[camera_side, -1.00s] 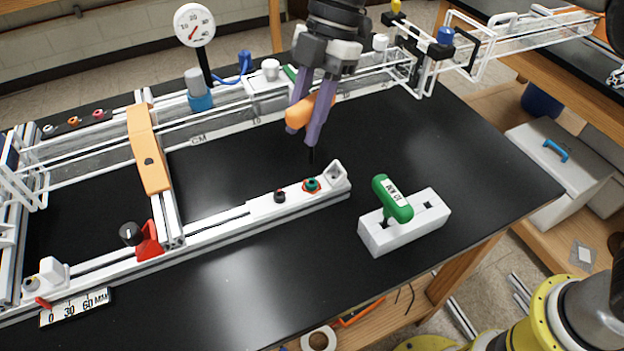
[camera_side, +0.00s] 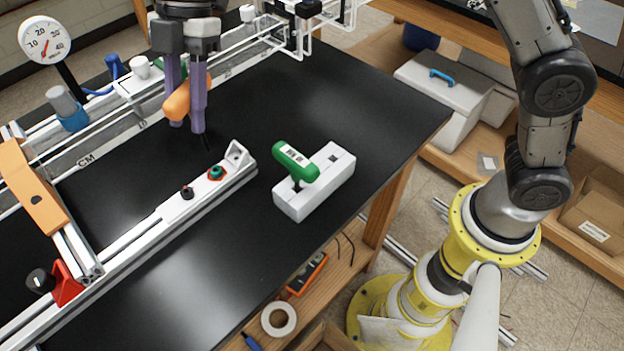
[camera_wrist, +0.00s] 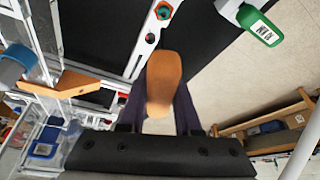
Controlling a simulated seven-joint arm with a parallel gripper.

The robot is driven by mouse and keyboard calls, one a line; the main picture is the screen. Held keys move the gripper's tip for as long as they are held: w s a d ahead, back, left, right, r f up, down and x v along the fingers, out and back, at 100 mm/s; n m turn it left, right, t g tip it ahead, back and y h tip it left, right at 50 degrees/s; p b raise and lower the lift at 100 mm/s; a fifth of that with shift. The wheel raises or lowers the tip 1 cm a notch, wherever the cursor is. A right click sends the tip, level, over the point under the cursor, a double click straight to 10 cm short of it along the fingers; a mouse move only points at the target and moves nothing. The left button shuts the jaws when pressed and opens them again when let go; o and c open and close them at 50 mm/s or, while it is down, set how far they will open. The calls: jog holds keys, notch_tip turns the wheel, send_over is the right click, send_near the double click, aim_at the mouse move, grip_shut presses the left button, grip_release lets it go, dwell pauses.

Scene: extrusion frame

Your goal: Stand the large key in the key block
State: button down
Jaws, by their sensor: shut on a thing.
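The key in my gripper has a rounded orange handle (camera_side: 179,104), large in the wrist view (camera_wrist: 164,78). My gripper (camera_side: 187,112) is shut on this handle above the black bench, left of the key block and beyond the rail end. The white key block (camera_side: 318,187) sits on the bench at right. A green-handled key (camera_side: 296,161) stands in its nearer-left hole; the other square hole (camera_side: 333,158) is empty. In the wrist view the block (camera_wrist: 229,9) is partly cut off.
Bench right of the block is clear.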

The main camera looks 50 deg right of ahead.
aim_at(180, 95)
dwell(0.4)
jog(key=r, duration=0.5)
jog(key=shift+s+d, duration=0.1)
jog(key=shift+d, duration=0.15)
jog(key=s+d+n+g+h, duration=0.35)
jog(key=s+d+n, duration=0.9)
jog(key=d, duration=0.45)
notch_tip(180, 95, down, 7)
jog(key=n, duration=0.1)
jog(key=shift+r, duration=0.2)
jog(key=shift+f+t+h, duration=0.1)
jog(key=shift+t+h, duration=0.15)
jog(key=shift+f, duration=2.2)
jog(key=shift+f, duration=0.55)
jog(key=shift+f, duration=0.3)
